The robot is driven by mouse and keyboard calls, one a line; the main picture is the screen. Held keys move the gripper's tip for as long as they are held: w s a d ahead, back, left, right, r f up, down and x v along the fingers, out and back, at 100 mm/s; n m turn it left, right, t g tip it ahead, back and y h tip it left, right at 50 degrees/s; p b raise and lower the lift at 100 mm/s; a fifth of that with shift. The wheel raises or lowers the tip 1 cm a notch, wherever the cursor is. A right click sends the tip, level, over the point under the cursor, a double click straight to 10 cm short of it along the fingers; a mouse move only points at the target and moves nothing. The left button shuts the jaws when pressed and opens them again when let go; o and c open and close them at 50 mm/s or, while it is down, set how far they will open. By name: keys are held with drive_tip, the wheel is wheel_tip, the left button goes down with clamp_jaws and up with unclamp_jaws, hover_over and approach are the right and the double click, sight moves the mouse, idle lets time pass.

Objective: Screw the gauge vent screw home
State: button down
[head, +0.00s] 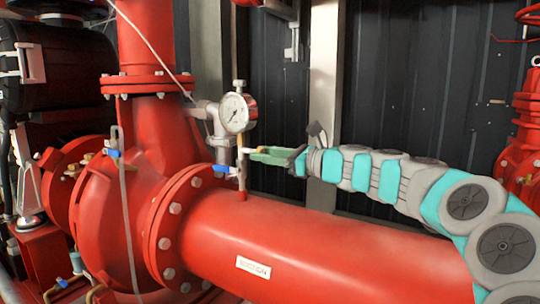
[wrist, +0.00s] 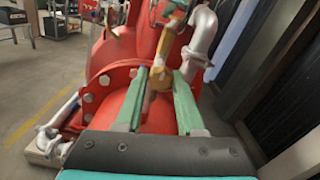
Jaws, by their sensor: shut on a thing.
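The pressure gauge (head: 238,113), with a white dial and red rim, stands on grey pipework above the red suction pipe (head: 310,245). My gripper (head: 252,153) reaches in from the right with green fingers, at a thin upright fitting just below the gauge. In the wrist view my gripper (wrist: 160,78) has its fingers on both sides of a small brass piece, which I take to be the gauge vent screw (wrist: 159,79). The gripper is shut on it. The screw's thread and seat are hidden, so how deep it sits cannot be told.
A blue-handled valve (head: 221,170) is just left of my fingertips. The bolted flange (head: 180,225) and pump casing are further left. A grey pipe elbow (wrist: 203,35) rises close by on the right in the wrist view. A dark ribbed wall (head: 400,100) stands behind my arm.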

drive_tip(key=shift+r, duration=0.15)
drive_tip(key=c, duration=0.5)
unclamp_jaws()
drive_tip(key=v, duration=0.9)
drive_tip(key=shift+s+b, duration=0.15)
drive_tip(key=shift+b, duration=0.2)
